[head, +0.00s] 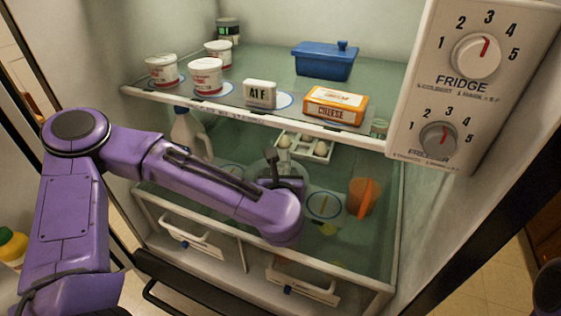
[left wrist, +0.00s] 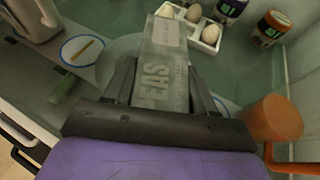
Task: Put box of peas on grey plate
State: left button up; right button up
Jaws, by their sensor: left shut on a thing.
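The box of peas (left wrist: 165,75), greyish with pale letters reading "EAS", is between the fingers of my left gripper (left wrist: 160,92) in the left wrist view. My left gripper (head: 280,175) is shut on it, over the fridge's lower glass shelf. In the head view the box cannot be made out clearly by the gripper. A pale grey round surface, seemingly the grey plate (left wrist: 122,44), shows behind and beside the box in the left wrist view, mostly hidden. Whether the box touches it cannot be told. My right gripper is not in view.
An egg carton (head: 304,147) stands behind the gripper; jars (left wrist: 270,28) stand near it. An orange mug (head: 362,196) is to the right, a white jug (head: 190,135) to the left. The upper shelf (head: 225,95) holds tubs, a cheese box and a blue butter dish.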

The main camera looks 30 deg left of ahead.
pick_arm(q)
jog(key=w, duration=0.1)
jog(key=a+p, duration=0.1)
jog(key=w, duration=0.1)
jog(key=shift+w+a+r, duration=0.15)
jog(key=shift+w+r, duration=0.15)
jog(key=shift+w, duration=0.05)
jog(key=shift+w+a+f+p, duration=0.1)
jog(key=shift+w+f+p, duration=0.15)
jog(key=shift+f+p, duration=0.15)
jog(key=shift+w+a+f+p, duration=0.1)
jog(key=shift+w+f+p, duration=0.15)
jog(key=shift+f, duration=0.2)
jog(key=shift+f+b, duration=0.8)
jog(key=o, duration=1.4)
jog(key=shift+s, duration=0.1)
jog(key=shift+r, duration=0.1)
